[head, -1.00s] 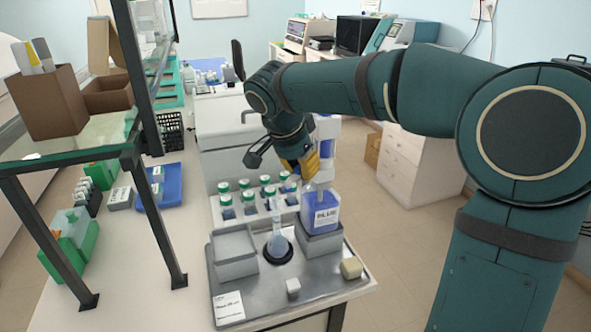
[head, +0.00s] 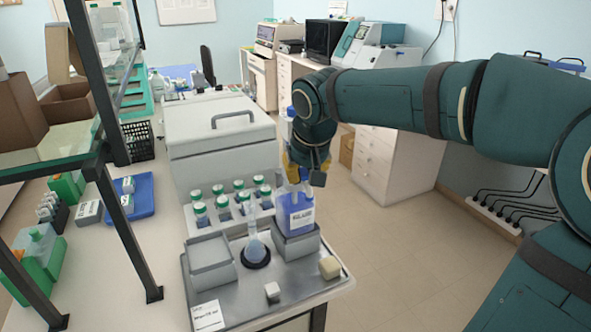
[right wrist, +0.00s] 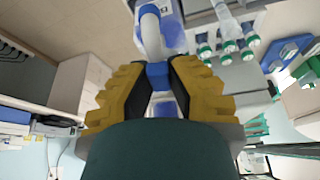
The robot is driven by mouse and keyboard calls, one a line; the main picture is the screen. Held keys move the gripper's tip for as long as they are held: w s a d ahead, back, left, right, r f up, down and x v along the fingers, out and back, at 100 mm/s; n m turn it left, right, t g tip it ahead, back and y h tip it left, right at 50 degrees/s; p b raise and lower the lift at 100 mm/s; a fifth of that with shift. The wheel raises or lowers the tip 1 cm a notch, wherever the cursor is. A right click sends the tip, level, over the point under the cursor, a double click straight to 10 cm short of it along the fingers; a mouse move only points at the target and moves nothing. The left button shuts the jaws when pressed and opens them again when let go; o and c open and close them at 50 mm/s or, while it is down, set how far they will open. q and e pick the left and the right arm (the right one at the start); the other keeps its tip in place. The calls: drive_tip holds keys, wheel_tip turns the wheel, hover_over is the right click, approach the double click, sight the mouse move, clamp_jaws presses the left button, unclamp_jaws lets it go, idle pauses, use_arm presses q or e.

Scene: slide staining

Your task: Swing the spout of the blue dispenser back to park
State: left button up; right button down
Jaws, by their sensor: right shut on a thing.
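The blue dispenser (head: 295,215) is a bottle of blue liquid with a white label, standing on a grey block at the right rear of the metal tray. My right gripper (head: 298,168) is above the bottle, and my wrist hides much of the dispenser's top. In the right wrist view, my right gripper (right wrist: 158,76) has its yellow-and-black fingers shut on a blue piece of the spout. The white curved spout (right wrist: 151,36) runs beyond the fingertips, with the bottle (right wrist: 172,32) behind it. My left gripper is not in view.
A flask (head: 254,246) stands in a dark ring on the metal tray (head: 240,307), left of the dispenser. Several green-capped bottles (head: 222,204) stand behind it. A grey open box (head: 210,262) and a small cube (head: 272,291) are on the tray. Open floor lies to the right.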

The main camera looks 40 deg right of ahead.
drive_tip(key=shift+s+d+f+n+y+p, duration=0.2)
drive_tip(key=shift+d+n+y+p, duration=0.3)
drive_tip(key=shift+n, duration=0.4)
drive_tip(key=shift+d, duration=0.1)
drive_tip(key=c, duration=0.9)
unclamp_jaws()
drive_tip(key=shift+r, duration=0.15)
drive_tip(key=v, duration=1.2)
drive_tip(key=shift+s, duration=0.1)
